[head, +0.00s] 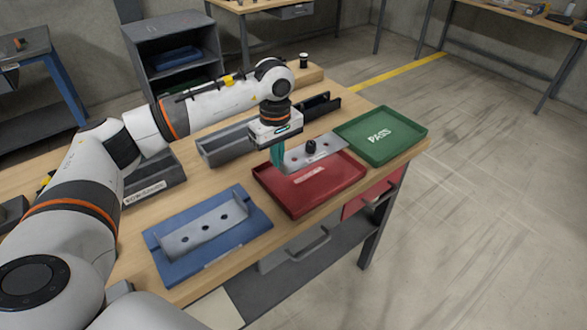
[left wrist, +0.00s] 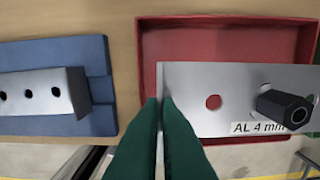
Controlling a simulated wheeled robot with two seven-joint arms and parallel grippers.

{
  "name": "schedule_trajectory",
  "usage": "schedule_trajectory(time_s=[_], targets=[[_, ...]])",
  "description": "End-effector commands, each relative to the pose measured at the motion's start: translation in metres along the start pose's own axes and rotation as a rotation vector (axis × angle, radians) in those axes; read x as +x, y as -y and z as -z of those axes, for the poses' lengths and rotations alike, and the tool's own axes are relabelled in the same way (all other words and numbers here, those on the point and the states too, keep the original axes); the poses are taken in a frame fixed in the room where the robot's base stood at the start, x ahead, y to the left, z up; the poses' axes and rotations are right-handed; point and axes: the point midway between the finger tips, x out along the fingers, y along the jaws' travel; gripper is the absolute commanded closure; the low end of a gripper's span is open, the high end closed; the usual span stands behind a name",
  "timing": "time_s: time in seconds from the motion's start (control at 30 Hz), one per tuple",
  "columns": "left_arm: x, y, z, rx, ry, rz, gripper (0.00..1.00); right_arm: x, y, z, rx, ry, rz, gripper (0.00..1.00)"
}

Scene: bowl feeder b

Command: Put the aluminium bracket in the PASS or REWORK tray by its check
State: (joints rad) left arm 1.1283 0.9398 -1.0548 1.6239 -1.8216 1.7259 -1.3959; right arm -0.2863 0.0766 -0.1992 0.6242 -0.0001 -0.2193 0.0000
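The aluminium bracket (head: 325,147) is a flat silver plate with a bent edge. In the left wrist view (left wrist: 215,80) it carries an "AL 4 mm" label, a red-showing hole and a black hexagonal piece (left wrist: 285,108) standing on it. My left gripper (head: 278,158) has green fingers, shut on the bracket's upright left edge. The green tray marked PASS (head: 405,146) lies to the right, at the table's corner. My right gripper is not in view.
A blue fixture (head: 180,264) holds another silver bracket-like part (head: 190,240) with several holes at the front left. A long grey bin (head: 225,150) and a labelled dark box (head: 155,188) stand behind. Drawers hang under the front edge. Bare wood lies between fixture and red tray.

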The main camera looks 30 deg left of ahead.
Motion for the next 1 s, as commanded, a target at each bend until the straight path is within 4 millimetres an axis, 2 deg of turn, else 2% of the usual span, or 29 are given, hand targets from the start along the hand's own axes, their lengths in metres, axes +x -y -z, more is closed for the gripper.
schedule_trajectory(time_s=[0.1,0.23,0.53,1.0], targets=[[0.018,-0.001,0.0,-0.001,-0.001,-0.001,1.0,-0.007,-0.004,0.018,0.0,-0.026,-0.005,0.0],[0.029,0.001,0.0,0.0,-0.001,0.002,1.0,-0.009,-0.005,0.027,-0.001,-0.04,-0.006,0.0],[0.063,0.0,0.0,0.0,-0.001,0.001,1.0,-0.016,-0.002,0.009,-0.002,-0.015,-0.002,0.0],[0.074,0.0,0.0,0.001,0.0,0.003,1.0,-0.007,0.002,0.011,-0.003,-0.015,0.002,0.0]])
